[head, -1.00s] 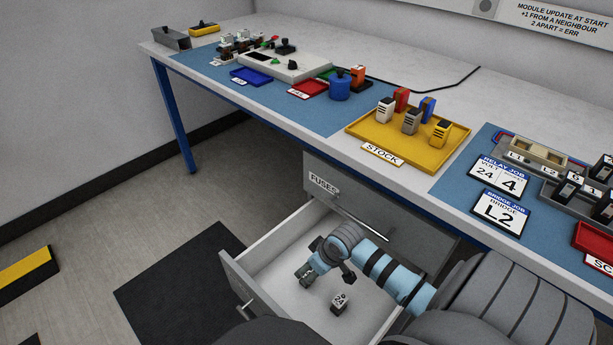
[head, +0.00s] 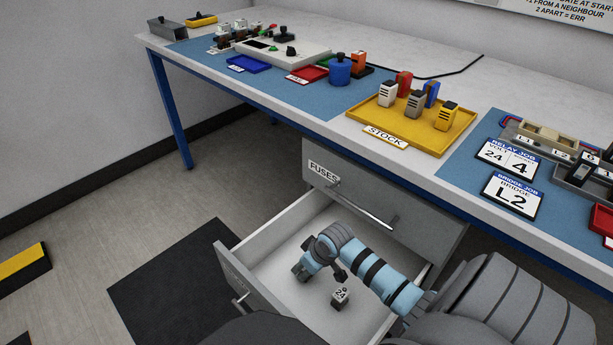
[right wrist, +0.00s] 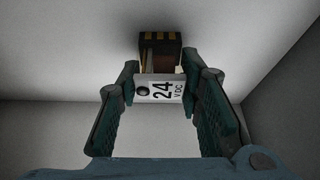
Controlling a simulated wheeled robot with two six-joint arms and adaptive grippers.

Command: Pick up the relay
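The relay (head: 340,298) is a small block with a white face marked 24. It stands on the floor of the open drawer (head: 240,280). In the right wrist view the relay (right wrist: 158,88) shows its "24 VDC" face, a dark round spot and a black-and-yellow striped end. My right gripper (head: 320,273) is low inside the drawer, beside the relay. In the right wrist view its fingers (right wrist: 160,85) are apart, with the relay showing between their tips; contact cannot be told. My left gripper is not in view.
The drawer walls surround my right gripper closely. A closed drawer front labelled FUSES (head: 370,215) stands behind it. On the bench above are a yellow STOCK tray (head: 398,138) with several coloured modules, job cards (head: 512,195) and a socket rail (head: 545,145).

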